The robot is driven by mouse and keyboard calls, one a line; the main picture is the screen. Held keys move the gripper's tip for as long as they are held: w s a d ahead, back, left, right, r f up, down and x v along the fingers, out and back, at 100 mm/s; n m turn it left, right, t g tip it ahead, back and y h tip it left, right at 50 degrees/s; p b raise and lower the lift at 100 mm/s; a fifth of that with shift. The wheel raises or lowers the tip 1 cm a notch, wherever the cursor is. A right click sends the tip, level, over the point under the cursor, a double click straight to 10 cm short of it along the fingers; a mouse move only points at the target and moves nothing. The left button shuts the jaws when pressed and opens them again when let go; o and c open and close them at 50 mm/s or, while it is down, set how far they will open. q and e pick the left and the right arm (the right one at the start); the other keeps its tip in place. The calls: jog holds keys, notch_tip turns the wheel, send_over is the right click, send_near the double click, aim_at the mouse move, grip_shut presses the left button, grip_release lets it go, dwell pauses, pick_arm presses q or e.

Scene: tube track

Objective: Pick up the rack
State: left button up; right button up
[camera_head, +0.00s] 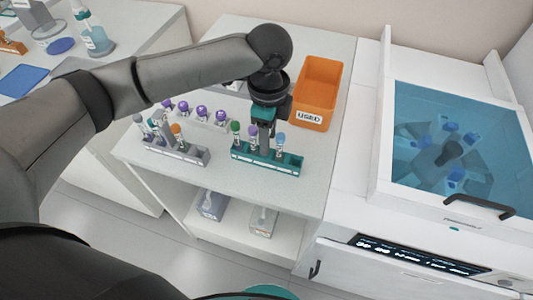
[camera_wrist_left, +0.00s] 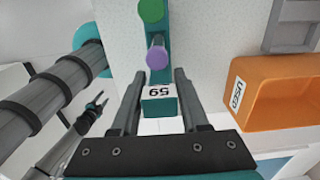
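The teal rack (camera_head: 268,158) stands on the white table, holding tubes with green, purple and blue caps. My left gripper (camera_head: 264,122) is above the middle of the rack, pointing down. Its fingers (camera_wrist_left: 157,95) are open on either side of the block, apparently apart from it. The blue-capped tube is hidden in the wrist view. My right gripper (camera_wrist_left: 96,106) shows small at the left of the wrist view, open and empty; it is outside the head view.
A grey rack (camera_head: 178,150) with tubes stands left of the teal rack, with a row of purple-capped tubes (camera_head: 202,112) behind it. An orange bin labelled USED (camera_head: 318,85) is behind right. A machine with a blue transparent lid (camera_head: 463,125) stands at right.

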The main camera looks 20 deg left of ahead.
pick_arm(q)
grip_shut()
jog(key=shift+r, duration=0.15)
dwell(0.4)
